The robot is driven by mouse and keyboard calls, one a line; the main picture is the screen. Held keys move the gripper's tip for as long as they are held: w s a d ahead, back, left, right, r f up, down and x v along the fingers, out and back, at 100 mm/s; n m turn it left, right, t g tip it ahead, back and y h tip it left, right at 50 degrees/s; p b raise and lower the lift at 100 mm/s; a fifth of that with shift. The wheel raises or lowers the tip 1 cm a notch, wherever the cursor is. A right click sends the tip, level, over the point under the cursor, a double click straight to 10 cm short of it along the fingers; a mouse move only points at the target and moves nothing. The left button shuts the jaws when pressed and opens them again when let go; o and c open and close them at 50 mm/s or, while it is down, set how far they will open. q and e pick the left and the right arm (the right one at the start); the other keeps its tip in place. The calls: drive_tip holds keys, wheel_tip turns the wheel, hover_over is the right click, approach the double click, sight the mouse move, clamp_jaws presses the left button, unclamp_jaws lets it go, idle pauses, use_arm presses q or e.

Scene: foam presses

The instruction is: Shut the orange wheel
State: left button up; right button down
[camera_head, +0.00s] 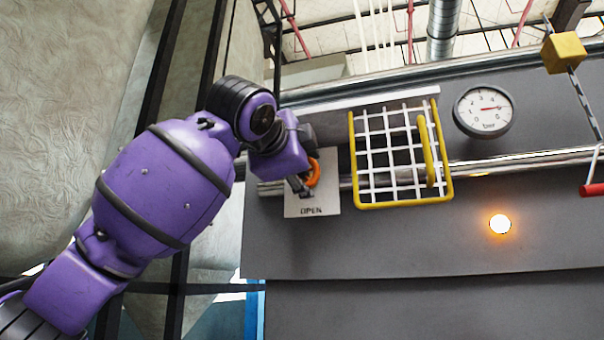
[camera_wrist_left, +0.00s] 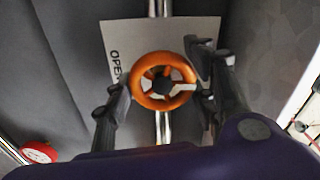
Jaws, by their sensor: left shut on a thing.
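The orange wheel (camera_wrist_left: 161,102) is a spoked ring on a pipe, in front of a pale plate (camera_wrist_left: 118,37) lettered "OPEN". In the head view the wheel (camera_head: 314,172) is partly hidden by my left gripper (camera_head: 304,178), which comes in from the left. In the left wrist view my left gripper (camera_wrist_left: 160,90) has one finger on each side of the wheel, shut on its rim. The plate (camera_head: 320,200) also shows in the head view, with its lettering below the wheel. My right gripper is in neither view.
A yellow-framed white grid guard (camera_head: 408,202) stands just right of the wheel. Beyond it are a round gauge (camera_head: 483,111), a lit amber lamp (camera_head: 500,224) and a red-handled lever (camera_head: 592,190) at the right edge. A yellow block (camera_head: 563,53) sits above the lever.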

use_arm(q)
drive_tip(key=shift+w+f, duration=0.15)
drive_tip(key=shift+f, duration=0.15)
drive_tip(key=o, duration=1)
drive_tip(key=shift+o, duration=0.8)
drive_tip(key=shift+r, duration=0.15)
drive_tip(key=v, duration=1.2)
